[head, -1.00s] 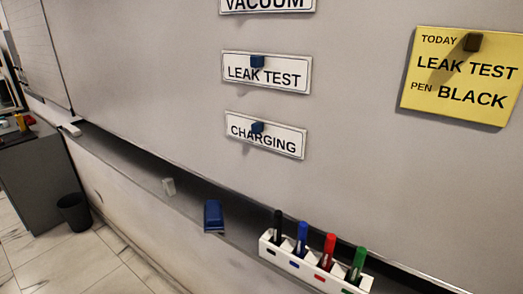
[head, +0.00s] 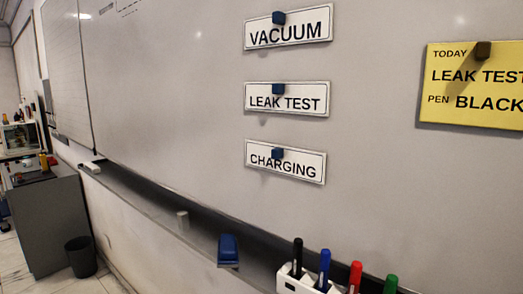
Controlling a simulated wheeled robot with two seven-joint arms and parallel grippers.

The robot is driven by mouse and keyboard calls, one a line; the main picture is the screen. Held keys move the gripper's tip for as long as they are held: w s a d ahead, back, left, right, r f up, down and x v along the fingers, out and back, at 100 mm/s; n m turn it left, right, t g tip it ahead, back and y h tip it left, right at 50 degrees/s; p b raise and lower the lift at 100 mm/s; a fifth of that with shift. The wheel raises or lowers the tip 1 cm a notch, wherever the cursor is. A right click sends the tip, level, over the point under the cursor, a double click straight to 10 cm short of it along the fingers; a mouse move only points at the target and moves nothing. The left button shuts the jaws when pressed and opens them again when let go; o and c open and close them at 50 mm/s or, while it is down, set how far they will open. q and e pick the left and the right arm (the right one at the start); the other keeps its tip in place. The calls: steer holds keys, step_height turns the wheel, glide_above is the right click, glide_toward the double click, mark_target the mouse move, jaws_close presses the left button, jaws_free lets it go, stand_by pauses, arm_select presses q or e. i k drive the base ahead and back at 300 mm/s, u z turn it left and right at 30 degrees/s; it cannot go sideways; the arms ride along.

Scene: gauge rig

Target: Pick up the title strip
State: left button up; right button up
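Three white title strips hang in a column on the whiteboard in the head view, each under a dark blue magnet block. The top strip reads VACUUM (head: 289,32), the middle one reads LEAK TEST (head: 286,102), and the bottom one reads CHARGING (head: 285,165). A yellow card (head: 470,112) at the right reads TODAY LEAK TEST, PEN BLACK, under a dark magnet; its right edge is cut off. Neither of my grippers is in view.
A tray ledge (head: 140,192) runs under the whiteboard (head: 180,110). A grey cabinet (head: 50,225) and dark bin (head: 80,257) stand left.

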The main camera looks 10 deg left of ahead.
mark_target(309, 98)
steer(key=u, duration=0.5)
steer(key=k, duration=1.15)
steer(key=z, duration=0.35)
steer(key=i, duration=0.65)
steer(key=z, duration=0.45)
steer(key=i, duration=1)
steer(key=u, duration=0.7)
